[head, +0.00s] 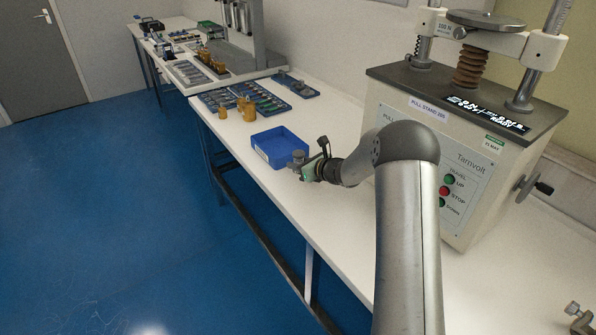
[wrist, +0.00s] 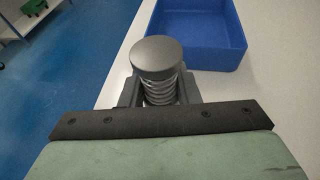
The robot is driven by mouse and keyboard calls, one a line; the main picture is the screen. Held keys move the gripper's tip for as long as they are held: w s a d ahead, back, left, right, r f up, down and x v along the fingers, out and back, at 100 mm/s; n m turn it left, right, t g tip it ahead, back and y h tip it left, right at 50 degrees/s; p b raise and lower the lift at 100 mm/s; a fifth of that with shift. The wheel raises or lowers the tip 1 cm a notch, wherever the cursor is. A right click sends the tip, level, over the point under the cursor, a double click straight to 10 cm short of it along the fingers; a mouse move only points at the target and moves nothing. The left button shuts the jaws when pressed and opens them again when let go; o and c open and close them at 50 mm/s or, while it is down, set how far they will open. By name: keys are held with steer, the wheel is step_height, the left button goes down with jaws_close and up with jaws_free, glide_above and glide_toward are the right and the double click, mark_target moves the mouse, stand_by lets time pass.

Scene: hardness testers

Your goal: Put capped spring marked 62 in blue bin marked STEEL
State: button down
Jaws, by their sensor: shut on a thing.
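My gripper (wrist: 159,92) is shut on a capped spring (wrist: 158,58) with a round grey metal cap and bright coils below it. The cap faces the wrist camera, and no number shows on it. In the head view my gripper (head: 299,163) holds the spring at the near right corner of the blue bin (head: 262,155). The blue bin (wrist: 238,58) is just beyond the spring in the wrist view. It looks empty, and the spring is outside its walls. A pale label on the bin's front is too small to read.
The large pull stand (head: 440,150) stands right of the bin, behind my arm. Amber containers (head: 246,108) and blue trays of parts (head: 262,98) sit beyond the bin. The white bench (head: 330,215) is clear in front of the bin, with its edge on the left.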

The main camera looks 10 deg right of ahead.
steer(key=c, duration=2.2)
jaws_free()
steer(key=shift+w+f, duration=0.35)
steer(key=shift+f, duration=0.2)
steer(key=c, duration=2.2)
jaws_free()
steer(key=shift+f, duration=1.3)
steer(key=c, duration=2.2)
jaws_free()
steer(key=shift+f, duration=0.15)
steer(key=c, duration=2.2)
jaws_free()
steer(key=shift+f, duration=0.1)
steer(key=c, duration=1.1)
jaws_free()
